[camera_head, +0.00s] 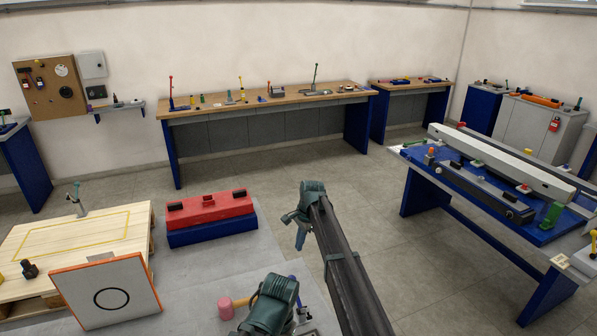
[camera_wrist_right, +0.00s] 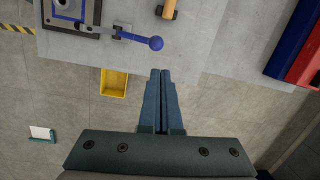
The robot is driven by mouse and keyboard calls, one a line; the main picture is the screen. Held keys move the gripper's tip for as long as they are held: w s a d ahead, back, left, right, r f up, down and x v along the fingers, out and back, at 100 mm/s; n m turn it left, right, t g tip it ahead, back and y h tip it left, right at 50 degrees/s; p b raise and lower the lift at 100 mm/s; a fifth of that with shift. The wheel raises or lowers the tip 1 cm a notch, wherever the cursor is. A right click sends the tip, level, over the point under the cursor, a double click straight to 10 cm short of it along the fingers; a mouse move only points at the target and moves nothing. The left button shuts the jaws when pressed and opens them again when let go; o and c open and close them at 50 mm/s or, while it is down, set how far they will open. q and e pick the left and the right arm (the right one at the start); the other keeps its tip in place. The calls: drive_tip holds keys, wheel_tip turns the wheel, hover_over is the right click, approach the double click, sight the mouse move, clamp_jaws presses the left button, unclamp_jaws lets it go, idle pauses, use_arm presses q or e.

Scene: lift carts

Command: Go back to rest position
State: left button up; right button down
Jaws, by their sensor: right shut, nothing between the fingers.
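My right arm reaches up the middle of the head view. My right gripper (camera_head: 299,240) hangs at its far end, pointing down near the right edge of the grey platform. In the right wrist view its two fingers (camera_wrist_right: 160,72) lie together, shut and empty. A blue ball-ended lever (camera_wrist_right: 155,43) appears just beyond the fingertips, with no clear contact. A dark green part of my own body fills the bottom centre of the head view. I see no left gripper fingers.
A blue workbench (camera_head: 418,192) stands right. A yellow bin (camera_wrist_right: 114,83) is beside the platform.

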drive_tip(key=s+d+f+n+h+b, duration=0.1)
drive_tip(key=s+f+n+b, duration=0.2)
drive_tip(key=s, duration=0.9)
drive_tip(key=s+d+f+n+h+b, duration=0.1)
drive_tip(key=s+d+f+n+b, duration=0.1)
drive_tip(key=s+n, duration=0.5)
drive_tip(key=s+d+f+n+h+b, duration=0.1)
drive_tip(key=s+d+f+n+b, duration=0.1)
drive_tip(key=s, duration=1.7)
wheel_tip(320, 180, down, 2)
drive_tip(key=n+b, duration=0.1)
drive_tip(key=n, duration=0.2)
drive_tip(key=shift+d+f+n+b, duration=0.15)
drive_tip(key=shift+d+n+b, duration=0.1)
drive_tip(key=shift+n+b, duration=0.15)
